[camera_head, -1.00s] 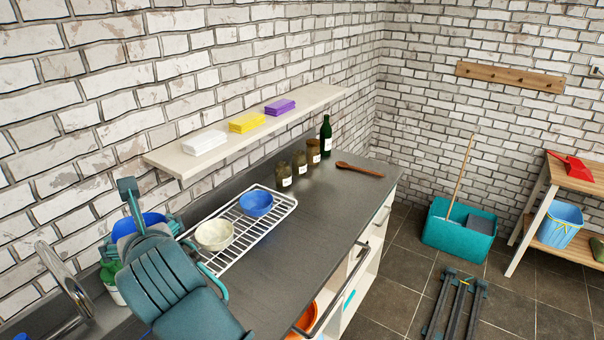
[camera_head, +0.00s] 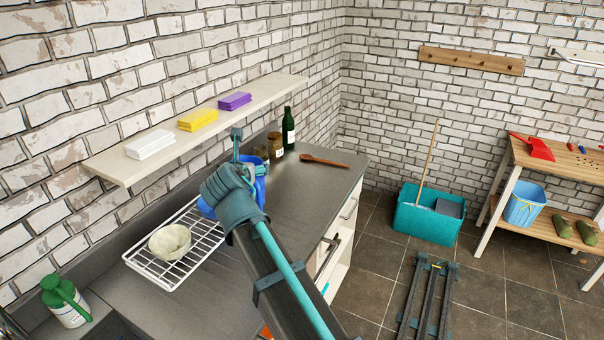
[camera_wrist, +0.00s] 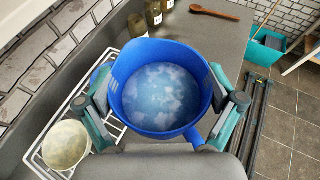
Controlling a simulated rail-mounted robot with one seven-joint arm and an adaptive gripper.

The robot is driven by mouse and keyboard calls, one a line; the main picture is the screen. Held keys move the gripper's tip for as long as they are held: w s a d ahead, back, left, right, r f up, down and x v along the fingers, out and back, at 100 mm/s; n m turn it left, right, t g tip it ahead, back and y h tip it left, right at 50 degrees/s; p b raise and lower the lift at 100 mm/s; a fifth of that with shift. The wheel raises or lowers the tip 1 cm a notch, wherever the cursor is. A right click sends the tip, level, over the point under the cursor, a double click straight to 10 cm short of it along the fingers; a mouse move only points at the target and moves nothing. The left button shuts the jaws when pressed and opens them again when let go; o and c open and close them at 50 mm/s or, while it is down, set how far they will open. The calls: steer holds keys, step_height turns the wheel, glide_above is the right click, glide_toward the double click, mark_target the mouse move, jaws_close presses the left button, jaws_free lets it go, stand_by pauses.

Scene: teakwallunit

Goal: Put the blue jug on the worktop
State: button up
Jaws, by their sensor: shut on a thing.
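The blue jug (camera_wrist: 128,113) is between the two fingers of my gripper (camera_wrist: 166,100) in the wrist view, opening toward the camera. Its inside looks cloudy pale blue; I cannot tell what that is. In the head view the jug (camera_head: 261,187) is mostly hidden behind my gripper (camera_head: 248,165). My gripper is shut on it. The jug is over the dark grey worktop (camera_head: 312,190), to the right of the wire rack; I cannot tell whether its base touches the surface.
A wire rack (camera_head: 150,275) holds a cream bowl (camera_head: 170,242) and a blue bowl (camera_head: 205,209), partly hidden. Jars (camera_head: 275,146), a green bottle (camera_head: 289,128) and a wooden spoon (camera_head: 325,161) are at the far end. A shelf (camera_head: 110,167) overhangs the back. The worktop around the spoon is clear.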

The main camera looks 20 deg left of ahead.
steer(key=w+d+f+m+h, duration=0.2)
steer(key=w+d+h, duration=0.1)
steer(key=w, duration=0.5)
steer(key=w+d+f+m+t+h, duration=0.1)
steer(key=w+d+m+h, duration=0.15)
steer(key=w, duration=0.65)
steer(key=w+d+f+m+h, duration=0.2)
steer(key=w+d+m+h, duration=0.1)
steer(key=w, duration=0.5)
steer(key=w+a+f+p, duration=0.5)
steer(key=w+f, duration=0.7)
steer(key=f, duration=0.1)
steer(key=shift+w, duration=0.2)
steer(key=shift+f+n, duration=0.25)
steer(key=o, duration=1.5)
steer(key=shift+d, duration=0.1)
